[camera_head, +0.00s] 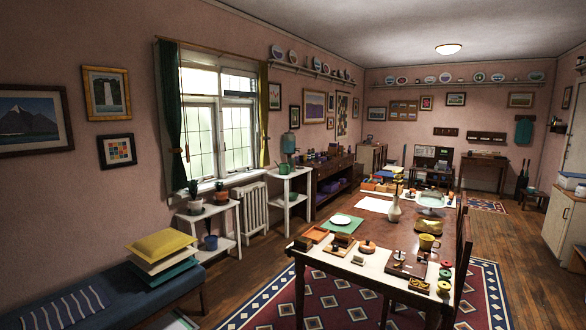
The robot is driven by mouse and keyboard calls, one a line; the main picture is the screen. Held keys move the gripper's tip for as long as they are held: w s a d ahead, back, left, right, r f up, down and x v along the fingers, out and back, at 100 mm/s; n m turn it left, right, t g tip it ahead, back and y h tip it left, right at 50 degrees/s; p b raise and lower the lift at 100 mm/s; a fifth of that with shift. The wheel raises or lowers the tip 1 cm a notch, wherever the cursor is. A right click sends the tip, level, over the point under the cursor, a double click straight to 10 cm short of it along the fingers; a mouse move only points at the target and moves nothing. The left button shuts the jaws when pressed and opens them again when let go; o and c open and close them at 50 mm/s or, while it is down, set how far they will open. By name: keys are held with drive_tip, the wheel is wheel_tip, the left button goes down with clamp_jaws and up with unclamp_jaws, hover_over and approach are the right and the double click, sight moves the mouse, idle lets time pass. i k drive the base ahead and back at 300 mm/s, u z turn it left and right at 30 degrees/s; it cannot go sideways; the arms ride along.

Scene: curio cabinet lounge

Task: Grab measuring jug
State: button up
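I cannot make out a measuring jug for certain in the head view. A yellow cup (428,242) stands on the long table (372,238), towards its right side. A pale, narrow-necked vase (394,209) stands farther back on the same table. A small green vessel (284,169) sits on a white stand (291,187) right of the window; it is too small to tell its kind. My gripper is not in view.
A white plant shelf (212,232) and radiator (252,208) line the window wall. Chairs (463,245) flank the table's right side. Wooden floor (530,255) lies clear right of the table.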

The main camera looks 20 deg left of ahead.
sight(292, 161)
drive_tip(key=u, duration=1.4)
drive_tip(key=i, duration=4.75)
drive_tip(key=z, duration=1.2)
drive_tip(key=i, duration=4.15)
drive_tip(key=u, duration=0.6)
